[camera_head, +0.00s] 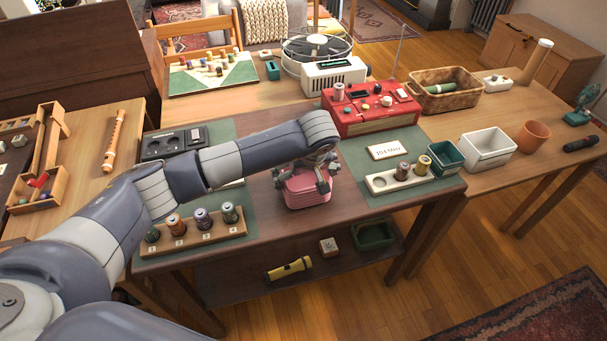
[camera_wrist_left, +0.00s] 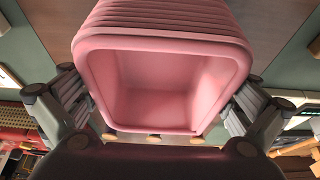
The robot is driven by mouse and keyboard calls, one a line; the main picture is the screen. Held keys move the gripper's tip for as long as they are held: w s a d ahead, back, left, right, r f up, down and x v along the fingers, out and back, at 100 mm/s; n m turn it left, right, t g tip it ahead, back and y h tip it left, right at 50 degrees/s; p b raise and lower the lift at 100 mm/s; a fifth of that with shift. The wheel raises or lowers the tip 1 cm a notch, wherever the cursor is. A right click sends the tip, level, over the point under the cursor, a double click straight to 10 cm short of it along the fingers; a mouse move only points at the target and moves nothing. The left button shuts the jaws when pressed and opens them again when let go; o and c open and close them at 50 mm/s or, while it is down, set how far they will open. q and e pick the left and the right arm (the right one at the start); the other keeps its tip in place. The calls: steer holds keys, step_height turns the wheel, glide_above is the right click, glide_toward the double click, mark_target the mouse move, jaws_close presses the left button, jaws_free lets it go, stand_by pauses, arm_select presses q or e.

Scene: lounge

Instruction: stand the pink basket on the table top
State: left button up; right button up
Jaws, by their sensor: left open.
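The pink basket (camera_head: 305,190) stands on the dark wooden table top (camera_head: 262,222), between two green mats. It looks upright, and its ridged side shows below my left gripper (camera_head: 306,172). My left gripper is right above the basket, with its fingers at either side of the rim. In the left wrist view the basket (camera_wrist_left: 165,85) fills the middle, with its empty inside facing the camera. The gripper's fingers (camera_wrist_left: 160,112) are spread apart beside it, with a small gap visible at each side. My right gripper is not in view.
A rack of spools (camera_head: 195,232) stands front left of the basket. A white tray with spools (camera_head: 398,183) and a red box (camera_head: 370,110) are to the right and behind. A yellow torch (camera_head: 288,269) lies on the lower shelf. Bare table lies around the basket's front.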

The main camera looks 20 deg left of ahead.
arm_select(q)
steer(key=b+v, duration=0.1)
steer(key=v, duration=1.1)
steer(key=shift+r, duration=0.2)
